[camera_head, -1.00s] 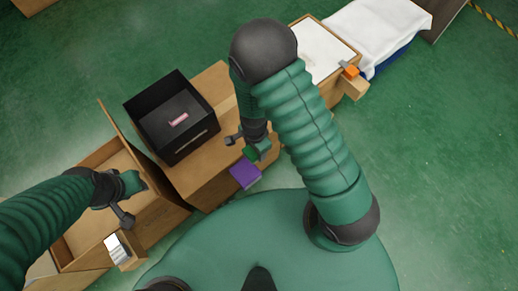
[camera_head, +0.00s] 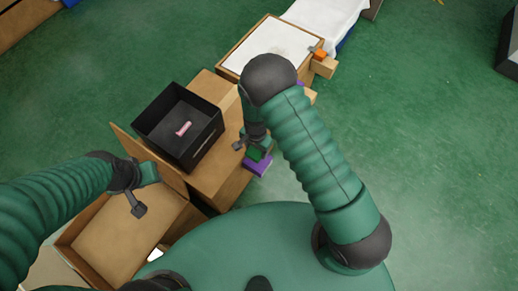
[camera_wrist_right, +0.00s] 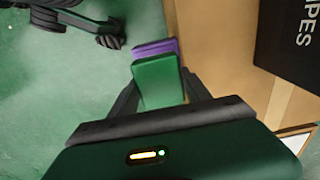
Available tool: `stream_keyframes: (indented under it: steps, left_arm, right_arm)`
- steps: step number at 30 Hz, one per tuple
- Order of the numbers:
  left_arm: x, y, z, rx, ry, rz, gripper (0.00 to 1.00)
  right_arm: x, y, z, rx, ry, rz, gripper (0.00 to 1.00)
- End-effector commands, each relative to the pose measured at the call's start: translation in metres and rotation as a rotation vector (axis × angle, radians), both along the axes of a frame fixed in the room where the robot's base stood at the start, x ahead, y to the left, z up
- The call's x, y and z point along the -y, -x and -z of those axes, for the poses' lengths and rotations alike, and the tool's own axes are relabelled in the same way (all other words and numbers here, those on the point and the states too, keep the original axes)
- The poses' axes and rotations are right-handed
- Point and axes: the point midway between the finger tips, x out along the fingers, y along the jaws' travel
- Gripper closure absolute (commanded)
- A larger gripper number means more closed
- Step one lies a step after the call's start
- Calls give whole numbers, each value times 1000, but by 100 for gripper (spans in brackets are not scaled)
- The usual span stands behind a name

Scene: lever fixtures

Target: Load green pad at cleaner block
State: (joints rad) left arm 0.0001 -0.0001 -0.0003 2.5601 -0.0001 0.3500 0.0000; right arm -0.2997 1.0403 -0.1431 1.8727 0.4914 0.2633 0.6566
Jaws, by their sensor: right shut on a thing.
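My right gripper (camera_head: 254,150) is shut on the green pad (camera_wrist_right: 158,82), which stands between its fingers in the right wrist view. The pad also shows in the head view (camera_head: 256,154). A purple block (camera_head: 258,167) sits by the edge of the wooden table, just beyond the pad. In the right wrist view the purple block (camera_wrist_right: 155,47) shows past the pad's far end; I cannot tell whether they touch. My left gripper (camera_head: 143,190) is over the open wooden box at left, with nothing visible in it; its jaw opening is unclear.
A black bin (camera_head: 150,127) with a pink object (camera_head: 184,129) inside stands on the wooden table (camera_head: 215,178). A wooden box (camera_head: 125,240) with a raised flap is at left. A white-topped wooden tray (camera_head: 262,45) and an orange-tipped lever (camera_head: 320,54) are at the back. Green floor is free at right.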

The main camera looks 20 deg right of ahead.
Motion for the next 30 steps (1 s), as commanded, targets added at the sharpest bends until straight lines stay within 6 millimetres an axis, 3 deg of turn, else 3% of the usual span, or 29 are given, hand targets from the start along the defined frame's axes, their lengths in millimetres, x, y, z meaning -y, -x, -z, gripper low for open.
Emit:
stream_keyframes:
  steps: [15, 30]
  left_arm:
    - [1, 0, 57, 0, 0, 1, 64]
    - [1, 0, 60, 0, 0, 0, 64]
  right_arm:
    - [1, 0, 56, 1, 2, 1, 77]
    - [1, 0, 59, 1, 0, 2, 77]
